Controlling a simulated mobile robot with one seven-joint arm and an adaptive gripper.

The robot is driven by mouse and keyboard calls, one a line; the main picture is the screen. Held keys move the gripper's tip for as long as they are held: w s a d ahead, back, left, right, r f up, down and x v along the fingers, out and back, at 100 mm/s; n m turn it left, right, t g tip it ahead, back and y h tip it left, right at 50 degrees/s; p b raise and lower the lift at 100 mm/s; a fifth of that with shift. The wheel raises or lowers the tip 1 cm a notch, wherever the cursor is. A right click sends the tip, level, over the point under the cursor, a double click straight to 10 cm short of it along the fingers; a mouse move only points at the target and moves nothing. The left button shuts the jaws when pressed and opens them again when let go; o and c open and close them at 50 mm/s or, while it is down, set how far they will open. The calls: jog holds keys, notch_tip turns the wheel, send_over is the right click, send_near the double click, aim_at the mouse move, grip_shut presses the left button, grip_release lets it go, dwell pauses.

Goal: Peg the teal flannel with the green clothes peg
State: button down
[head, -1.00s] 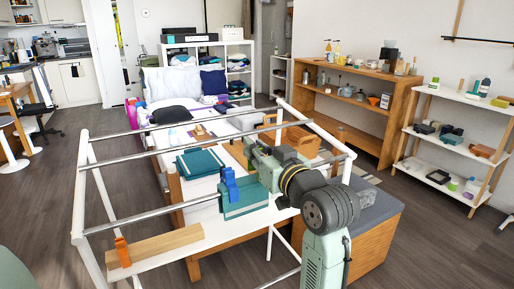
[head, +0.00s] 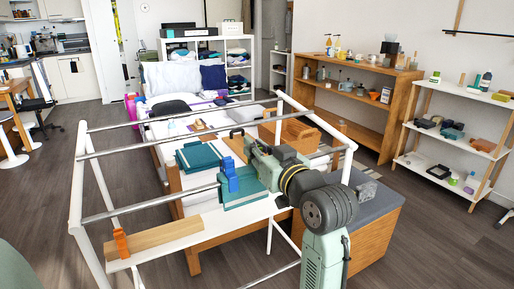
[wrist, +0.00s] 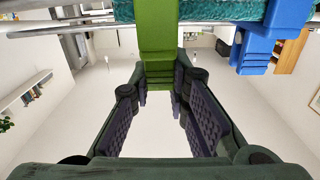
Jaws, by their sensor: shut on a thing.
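The teal flannel (head: 243,194) hangs over the front rail of a white drying rack. Its edge also shows along the top of the wrist view (wrist: 205,10). A blue peg (head: 230,178) grips it on its left in the head view; this peg is at upper right in the wrist view (wrist: 266,35). My gripper (wrist: 159,88) is shut on the lower end of the green clothes peg (wrist: 158,35). The peg's far end overlaps the flannel at the rail; I cannot tell whether its jaws clasp the cloth. In the head view my arm hides the green peg.
An orange peg (head: 121,243) stands by a wooden block (head: 153,238) at the rack's left front. Metal rails (head: 185,138) cross the rack. Behind are a folded teal cloth (head: 198,155) and a wooden crate (head: 298,132). The left rail stretch is bare.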

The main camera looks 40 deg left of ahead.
jog(key=shift+f+b, duration=0.45)
jog(key=shift+f, duration=0.2)
jog(key=c, duration=1.5)
grip_release()
jog(key=shift+o, duration=0.2)
jog(key=shift+d, duration=0.1)
jog(key=v, duration=1.1)
jog(key=shift+s+d, duration=0.15)
jog(key=shift+d, duration=0.25)
